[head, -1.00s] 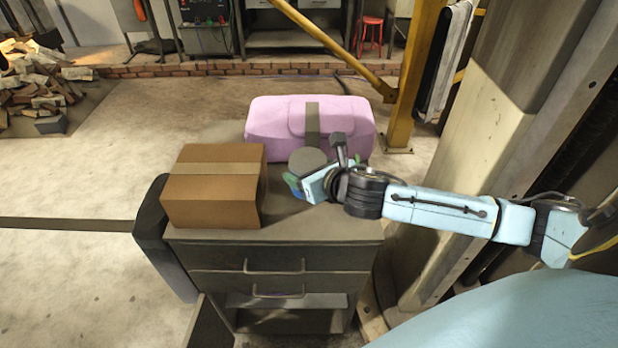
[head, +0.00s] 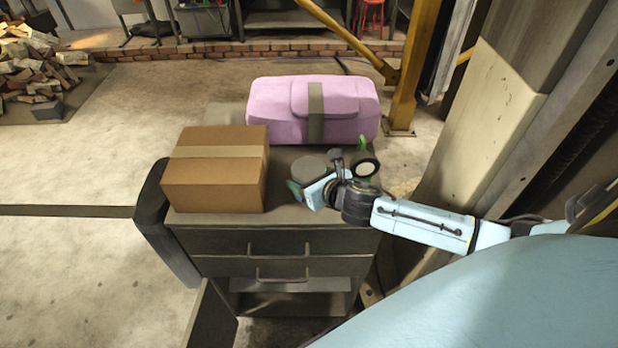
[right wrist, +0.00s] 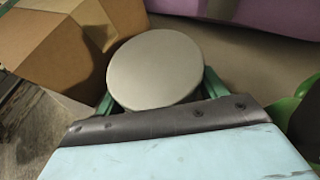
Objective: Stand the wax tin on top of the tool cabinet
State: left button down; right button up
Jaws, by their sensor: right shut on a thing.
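The wax tin (head: 309,164) shows as a round, flat grey lid over the top of the tool cabinet (head: 275,238), between the cardboard box and the pink case. My right gripper (head: 305,182) comes in from the right and is shut on the tin. In the right wrist view the tin (right wrist: 155,69) sits between the green fingers, its lid facing the camera. Its underside is hidden, so I cannot tell whether it touches the cabinet top. My left gripper is not in view.
A cardboard box (head: 215,185) stands left on the cabinet top, close to the tin. A pink case (head: 345,105) lies along the back. A round, pale-faced object with green (head: 367,168) shows just right of my gripper. A wooden post (head: 495,120) rises at right.

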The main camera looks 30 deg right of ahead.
jog(key=shift+r, duration=0.1)
jog(key=o, duration=1.3)
jog(key=shift+f, duration=0.2)
jog(key=shift+r, duration=0.15)
jog(key=v, duration=1.2)
